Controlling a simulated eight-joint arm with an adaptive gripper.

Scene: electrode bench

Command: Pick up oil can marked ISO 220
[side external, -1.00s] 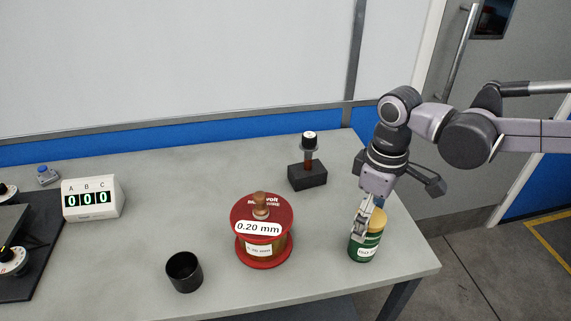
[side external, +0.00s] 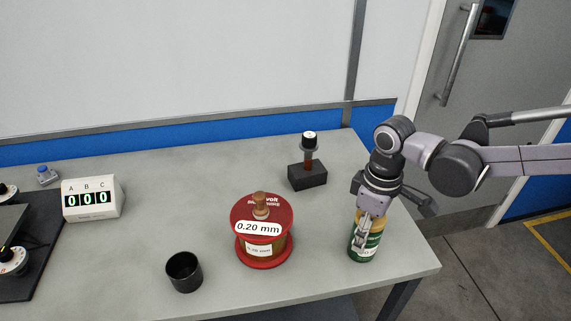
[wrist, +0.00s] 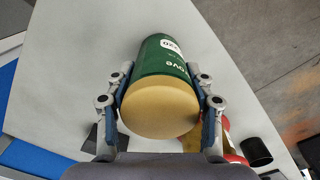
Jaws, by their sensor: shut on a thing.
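The oil can (side external: 361,252) is a green cylinder with a tan top and a pale label, near the right end of the bench. My gripper (side external: 367,232) is over it from above, with its fingers against the can's sides. In the wrist view the can (wrist: 165,62) lies between the two fingers of my gripper (wrist: 162,103), one on each side. I cannot tell whether the can is clear of the bench top.
A red wire spool (side external: 264,250) marked 0.20 mm stands left of the can. The bench's right edge (side external: 425,252) is close to the can.

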